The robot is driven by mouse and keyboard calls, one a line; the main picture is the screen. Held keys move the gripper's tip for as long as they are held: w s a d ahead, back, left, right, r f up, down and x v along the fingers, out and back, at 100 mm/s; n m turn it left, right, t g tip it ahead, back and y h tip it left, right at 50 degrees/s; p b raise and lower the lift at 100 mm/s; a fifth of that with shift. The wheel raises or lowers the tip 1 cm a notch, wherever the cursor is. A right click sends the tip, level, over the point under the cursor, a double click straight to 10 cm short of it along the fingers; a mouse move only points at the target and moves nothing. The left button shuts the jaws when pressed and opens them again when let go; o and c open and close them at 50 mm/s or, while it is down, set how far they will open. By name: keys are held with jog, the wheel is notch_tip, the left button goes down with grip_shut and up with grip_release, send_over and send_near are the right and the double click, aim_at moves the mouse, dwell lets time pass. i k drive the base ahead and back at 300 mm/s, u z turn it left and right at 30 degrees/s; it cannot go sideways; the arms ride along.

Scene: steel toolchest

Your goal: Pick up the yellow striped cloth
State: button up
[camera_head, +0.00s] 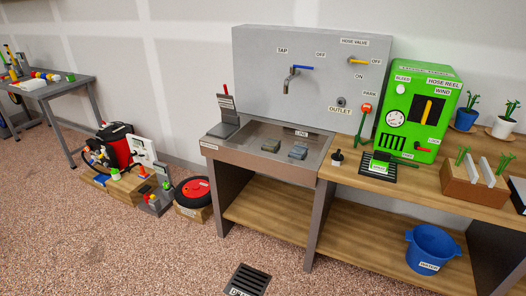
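I cannot make out a yellow striped cloth anywhere in this view. Small yellow things show on the far-left table, but they are too small to tell what they are. Two grey blocks (284,148) lie in the sink basin (257,143), and neither looks yellow or striped. My gripper is not in view.
The workbench (441,187) holds a green hose reel machine (422,90) and potted plants. A blue bucket (431,250) stands on the lower shelf. A grey table (60,85) and a cluttered floor group (130,165) are at left.

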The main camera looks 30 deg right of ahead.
aim_at(272, 144)
jog(key=i, duration=0.9)
jog(key=u, duration=0.1)
jog(key=k, duration=0.9)
jog(key=z, duration=0.2)
jog(key=i, duration=0.55)
jog(key=u, duration=0.1)
